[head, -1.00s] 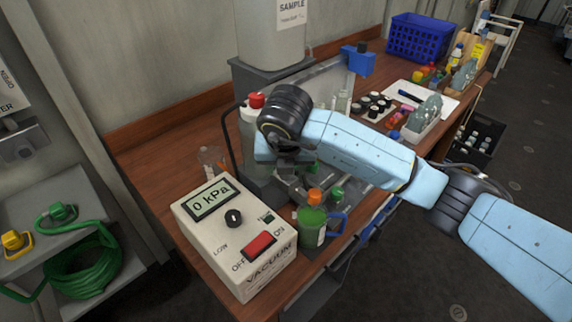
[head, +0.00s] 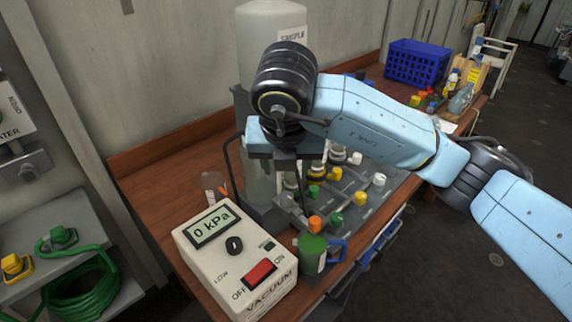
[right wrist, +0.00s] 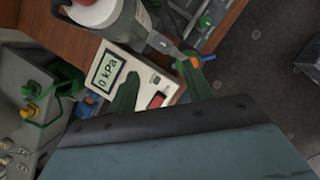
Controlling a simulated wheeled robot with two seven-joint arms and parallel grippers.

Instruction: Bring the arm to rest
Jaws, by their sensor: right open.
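My right arm comes in from the right in the head view and reaches over the bench. Its gripper (head: 287,152) points down above the grey manifold (head: 350,196) with several coloured caps. My left gripper is not in view.
A vacuum box (head: 228,262) reading 0 kPa stands at the bench's front, beside a green bottle (head: 312,254) with an orange cap. A sample tank (head: 268,40) stands behind the gripper. A blue basket (head: 418,64) sits far back. The dark floor (head: 440,270) at right is open.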

